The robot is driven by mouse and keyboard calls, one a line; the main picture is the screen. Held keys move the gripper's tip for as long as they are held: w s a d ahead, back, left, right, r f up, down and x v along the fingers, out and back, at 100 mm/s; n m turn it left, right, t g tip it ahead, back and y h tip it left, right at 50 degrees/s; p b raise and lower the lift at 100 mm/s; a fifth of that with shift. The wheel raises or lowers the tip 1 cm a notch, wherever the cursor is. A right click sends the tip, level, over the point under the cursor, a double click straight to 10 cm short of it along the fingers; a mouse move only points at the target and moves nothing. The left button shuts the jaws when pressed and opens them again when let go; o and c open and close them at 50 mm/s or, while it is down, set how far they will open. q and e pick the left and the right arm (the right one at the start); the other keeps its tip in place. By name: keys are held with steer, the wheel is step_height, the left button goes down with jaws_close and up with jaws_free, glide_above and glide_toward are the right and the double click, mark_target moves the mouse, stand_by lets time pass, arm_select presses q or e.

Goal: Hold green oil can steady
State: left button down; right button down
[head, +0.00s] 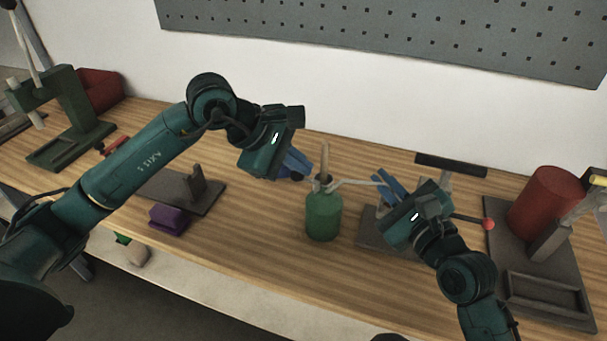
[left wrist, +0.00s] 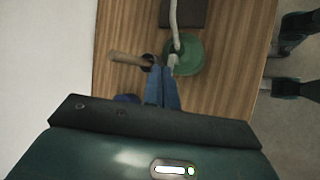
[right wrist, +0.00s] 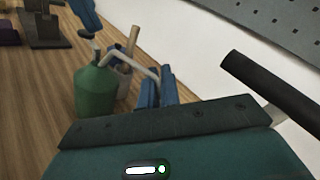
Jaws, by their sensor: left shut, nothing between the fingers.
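The green oil can (head: 323,218) stands upright on the wooden bench in the middle of the head view. It also shows in the left wrist view (left wrist: 187,57) and the right wrist view (right wrist: 96,92). Its thin pale spout runs right in the head view. My right gripper (head: 378,181) is at the spout's end, its blue fingers (right wrist: 157,80) close together on it. My left gripper (head: 300,172) is shut and empty, left of the can's top. Its fingertips (left wrist: 162,66) are beside the can's top; whether they touch it is unclear.
A wooden handle (right wrist: 132,40) stands in a grey cup (right wrist: 122,80) close behind the can. A dark plate (head: 372,238) lies right of the can. A red cylinder (head: 545,204) stands at the right. A purple block (head: 169,217) and dark stand (head: 198,188) are left.

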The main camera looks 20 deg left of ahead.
arm_select(q)
steer(key=shift+a+f, duration=0.1)
steer(key=shift+f, duration=0.55)
stand_by(0.3)
steer(key=shift+r, duration=1.15)
steer(key=shift+d, duration=0.2)
steer(key=shift+d+r, duration=0.15)
steer(key=shift+r, duration=1.1)
steer(key=shift+d+r, duration=0.15)
steer(key=shift+r, duration=1.05)
arm_select(e)
steer(key=c, duration=1.5)
jaws_free()
steer(key=shift+c, duration=0.2)
